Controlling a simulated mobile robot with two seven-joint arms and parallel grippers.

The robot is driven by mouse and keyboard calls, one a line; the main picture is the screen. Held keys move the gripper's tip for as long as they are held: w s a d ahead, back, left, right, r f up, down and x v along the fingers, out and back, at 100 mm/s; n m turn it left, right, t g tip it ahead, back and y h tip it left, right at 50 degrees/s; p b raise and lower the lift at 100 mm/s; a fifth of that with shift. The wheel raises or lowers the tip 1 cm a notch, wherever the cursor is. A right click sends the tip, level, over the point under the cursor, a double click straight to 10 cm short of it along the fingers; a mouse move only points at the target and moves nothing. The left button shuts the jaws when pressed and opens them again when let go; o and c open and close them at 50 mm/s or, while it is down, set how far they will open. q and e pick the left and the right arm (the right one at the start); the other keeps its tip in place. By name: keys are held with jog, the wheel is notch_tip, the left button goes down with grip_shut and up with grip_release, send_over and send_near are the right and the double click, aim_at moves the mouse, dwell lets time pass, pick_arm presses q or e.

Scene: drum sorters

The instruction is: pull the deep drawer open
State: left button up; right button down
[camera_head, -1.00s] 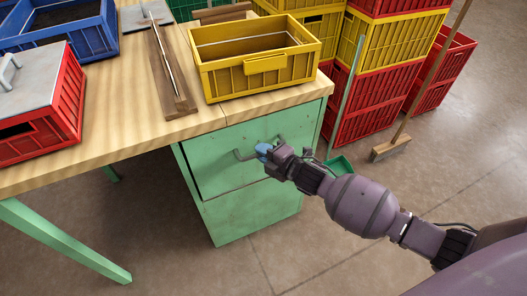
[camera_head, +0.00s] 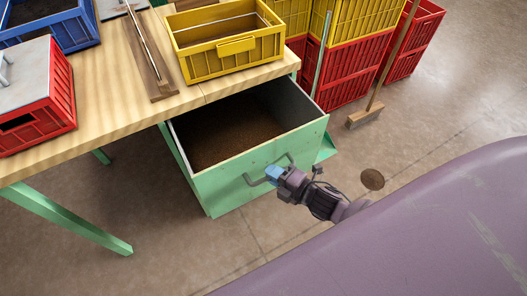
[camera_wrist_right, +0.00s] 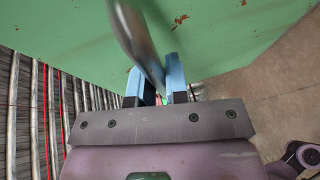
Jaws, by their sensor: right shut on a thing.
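The deep drawer (camera_head: 222,187) is a green metal drawer under the wooden bench, pulled well out in the head view. Its inside shows a dark brown bottom. A bar handle (camera_head: 256,181) is on its front. My right gripper (camera_head: 273,174) is shut on the handle, with its blue fingertips on the bar. In the right wrist view the grey bar (camera_wrist_right: 140,45) runs between the two blue fingers (camera_wrist_right: 157,80), close to the green front. My left gripper is not in view.
The wooden bench (camera_head: 110,98) carries a yellow crate (camera_head: 230,62), a red crate (camera_head: 40,108) and a blue crate (camera_head: 55,35). Red and yellow crates (camera_head: 335,75) are stacked behind the drawer. A broom (camera_head: 366,116) stands at the right. Floor right of the drawer is partly open.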

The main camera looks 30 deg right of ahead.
jog(key=s+p, duration=0.2)
jog(key=s, duration=1.2)
jog(key=shift+d, duration=0.3)
jog(key=c, duration=1.1)
grip_release()
jog(key=shift+s, duration=0.1)
